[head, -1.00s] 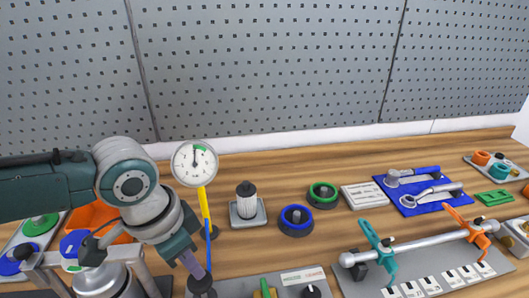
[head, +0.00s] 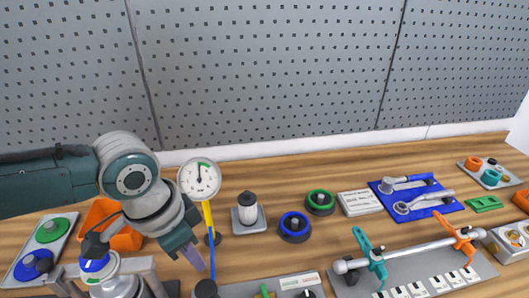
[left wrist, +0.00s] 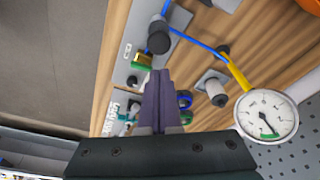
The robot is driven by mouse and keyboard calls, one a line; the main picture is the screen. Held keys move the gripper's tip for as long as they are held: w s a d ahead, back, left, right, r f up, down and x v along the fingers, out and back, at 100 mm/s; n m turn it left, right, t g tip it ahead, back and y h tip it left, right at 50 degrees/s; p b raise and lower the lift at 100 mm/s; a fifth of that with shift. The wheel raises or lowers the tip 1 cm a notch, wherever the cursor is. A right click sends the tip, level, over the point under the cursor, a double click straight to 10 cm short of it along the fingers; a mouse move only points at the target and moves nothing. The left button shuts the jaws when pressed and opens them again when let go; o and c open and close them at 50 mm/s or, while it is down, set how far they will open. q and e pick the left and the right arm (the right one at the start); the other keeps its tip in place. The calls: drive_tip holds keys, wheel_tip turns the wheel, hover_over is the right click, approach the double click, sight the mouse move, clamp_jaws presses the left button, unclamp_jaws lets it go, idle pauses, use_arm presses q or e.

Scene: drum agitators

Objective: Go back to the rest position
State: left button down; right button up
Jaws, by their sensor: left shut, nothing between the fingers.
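My left gripper (head: 192,256) comes in from the left in the head view, over the front left of the wooden bench. Its purple fingers are together with nothing between them. In the left wrist view the shut fingers (left wrist: 160,100) point at the bench and its fixtures. The fingers look clear of the yellow and blue gauge stem beside them. My right gripper is not in view.
A pressure gauge (head: 200,179) stands close beside my left gripper. A drum with a blue-capped top (head: 95,262) and an orange bin (head: 122,238) are at left. Knobs, a blue mat (head: 440,208) with tools, and a clamp rail (head: 410,243) fill the right.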

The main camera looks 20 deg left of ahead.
use_arm(q)
drive_tip(key=s+d+r+h, duration=0.2)
drive_tip(key=s+d+r, duration=0.2)
drive_tip(key=s+d, duration=0.55)
drive_tip(key=s+a+r+n+t+y, duration=0.2)
drive_tip(key=s+a+r+n+y, duration=0.15)
drive_tip(key=s+a+r, duration=0.35)
wheel_tip(320, 180, up, 15)
drive_tip(key=p, duration=1.5)
drive_tip(key=shift+w+d+r+h+p, duration=0.15)
drive_tip(key=shift+w+d+h+p, duration=0.15)
drive_tip(key=shift+w+d+h, duration=0.1)
